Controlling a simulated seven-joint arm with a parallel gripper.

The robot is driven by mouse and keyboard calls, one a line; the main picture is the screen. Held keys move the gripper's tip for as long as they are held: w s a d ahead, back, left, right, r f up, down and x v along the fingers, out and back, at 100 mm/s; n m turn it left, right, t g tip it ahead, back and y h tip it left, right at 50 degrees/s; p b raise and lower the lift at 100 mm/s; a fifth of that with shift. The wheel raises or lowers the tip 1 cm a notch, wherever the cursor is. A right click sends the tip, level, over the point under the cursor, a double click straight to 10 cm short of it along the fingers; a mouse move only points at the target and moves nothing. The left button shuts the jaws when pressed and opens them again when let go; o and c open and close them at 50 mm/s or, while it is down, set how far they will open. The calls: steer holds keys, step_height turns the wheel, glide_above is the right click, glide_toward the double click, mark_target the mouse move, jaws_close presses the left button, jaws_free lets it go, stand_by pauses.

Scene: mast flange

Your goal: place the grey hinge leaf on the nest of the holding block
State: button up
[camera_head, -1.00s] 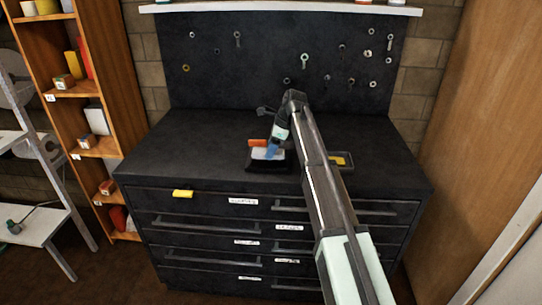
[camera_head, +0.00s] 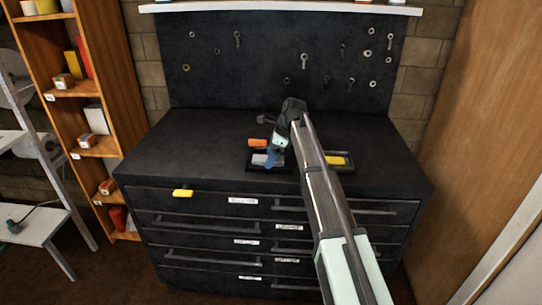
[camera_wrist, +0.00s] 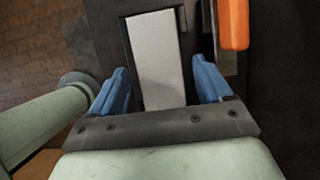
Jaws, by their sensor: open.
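The grey hinge leaf (camera_wrist: 155,48) is a flat, light grey rectangle lying between my fingers in the wrist view. It also shows beside the blue fingers in the head view (camera_head: 260,159). Dark surfaces, apparently the holding block (camera_wrist: 109,30), border it on the left and at the top. My gripper (camera_wrist: 158,68) is open, with a blue finger on each side of the leaf and a gap visible on both sides. It also shows low over the bench in the head view (camera_head: 271,160). I cannot tell how fully the leaf rests in the nest.
An orange part (camera_wrist: 234,22) stands close to the right finger; it also shows behind the leaf in the head view (camera_head: 257,143). A dark tray with a yellow piece (camera_head: 335,160) lies to the right. The bench top (camera_head: 185,150) is clear on the left.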

steer(key=v, duration=1.2)
